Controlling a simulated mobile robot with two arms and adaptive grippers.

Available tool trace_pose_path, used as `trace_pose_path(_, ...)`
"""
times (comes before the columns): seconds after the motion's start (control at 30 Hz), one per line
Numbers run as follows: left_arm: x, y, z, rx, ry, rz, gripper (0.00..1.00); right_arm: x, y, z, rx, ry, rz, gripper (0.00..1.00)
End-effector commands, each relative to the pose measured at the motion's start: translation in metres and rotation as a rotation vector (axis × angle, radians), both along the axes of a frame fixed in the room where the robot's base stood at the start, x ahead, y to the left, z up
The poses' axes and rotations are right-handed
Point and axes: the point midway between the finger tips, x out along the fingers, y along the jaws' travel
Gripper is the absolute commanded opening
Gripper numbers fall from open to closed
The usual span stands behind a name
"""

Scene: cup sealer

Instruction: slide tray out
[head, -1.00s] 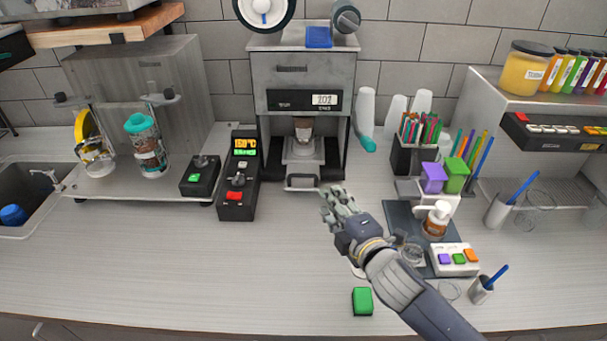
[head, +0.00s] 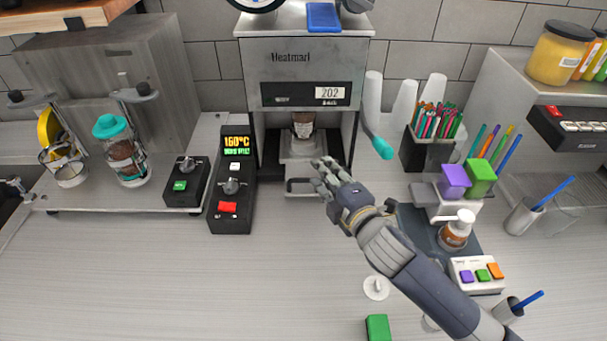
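The cup sealer (head: 305,72) stands against the back wall, with a display on its front. Whether a fingertip touches the handle or tray edge cannot be told. My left gripper is not in view.
A black control box (head: 232,190) with a temperature display stands left of the sealer. White cups and a teal-tipped item (head: 381,148) are at the right. A straw holder (head: 427,150) stands farther right. The counter in front (head: 240,280) is mostly clear, with a green block (head: 378,327) near its front edge.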

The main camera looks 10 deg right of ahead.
Motion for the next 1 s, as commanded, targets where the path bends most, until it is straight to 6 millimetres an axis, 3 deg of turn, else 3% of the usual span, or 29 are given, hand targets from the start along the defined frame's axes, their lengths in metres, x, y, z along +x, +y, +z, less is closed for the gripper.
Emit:
trace_pose_path(0.47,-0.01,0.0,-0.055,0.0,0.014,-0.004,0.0,0.0,0.0,-0.055,0.0,0.002,0.0,0.32)
trace_pose_path(0.7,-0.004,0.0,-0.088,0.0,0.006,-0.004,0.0,0.0,0.0,-0.089,0.0,0.001,0.0,0.32)
trace_pose_path(1.0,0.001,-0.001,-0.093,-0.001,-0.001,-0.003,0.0,0.007,0.002,-0.097,0.001,0.0,0.0,0.32)
